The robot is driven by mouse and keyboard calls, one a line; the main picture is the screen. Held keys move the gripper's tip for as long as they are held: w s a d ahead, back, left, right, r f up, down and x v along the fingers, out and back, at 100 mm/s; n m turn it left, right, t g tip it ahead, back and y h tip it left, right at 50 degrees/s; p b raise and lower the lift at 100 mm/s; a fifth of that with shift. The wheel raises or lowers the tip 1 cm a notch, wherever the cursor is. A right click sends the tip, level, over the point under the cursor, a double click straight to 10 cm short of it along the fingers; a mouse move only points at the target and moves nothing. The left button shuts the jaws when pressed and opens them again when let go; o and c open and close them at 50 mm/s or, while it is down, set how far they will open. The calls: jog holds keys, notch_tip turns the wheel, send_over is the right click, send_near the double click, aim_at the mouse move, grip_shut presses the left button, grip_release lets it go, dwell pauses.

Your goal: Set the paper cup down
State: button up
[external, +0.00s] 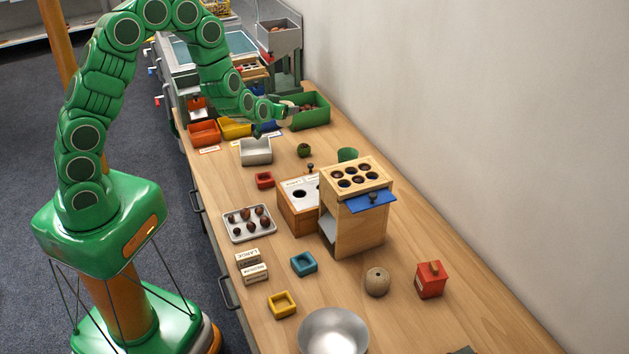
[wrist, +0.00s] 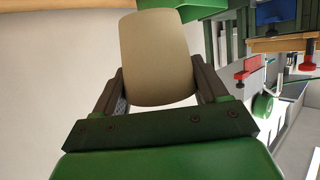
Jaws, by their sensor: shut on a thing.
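My gripper (wrist: 160,88) is shut on a tan paper cup (wrist: 157,55), with one finger on each side of it in the wrist view. In the external view my gripper (external: 285,112) is at the far part of the bench, beside the green bin (external: 316,113). The paper cup (external: 287,105) is small there and partly hidden by the gripper. I cannot tell its exact height above the bench or whether it touches the bin.
A white tray (external: 256,158) and the red (external: 204,140) and yellow (external: 235,133) bins stand near the gripper. A wooden box with round holes (external: 360,215) stands mid-bench. A green cup-like thing (external: 347,154) is behind it. Bare wood (external: 325,140) lies right of the white tray.

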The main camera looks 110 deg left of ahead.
jog(key=shift+s+d+r, duration=0.25)
jog(key=shift+d+r, duration=0.05)
jog(key=shift+d, duration=0.15)
jog(key=shift+s+d+r, duration=0.25)
jog(key=shift+d, duration=0.2)
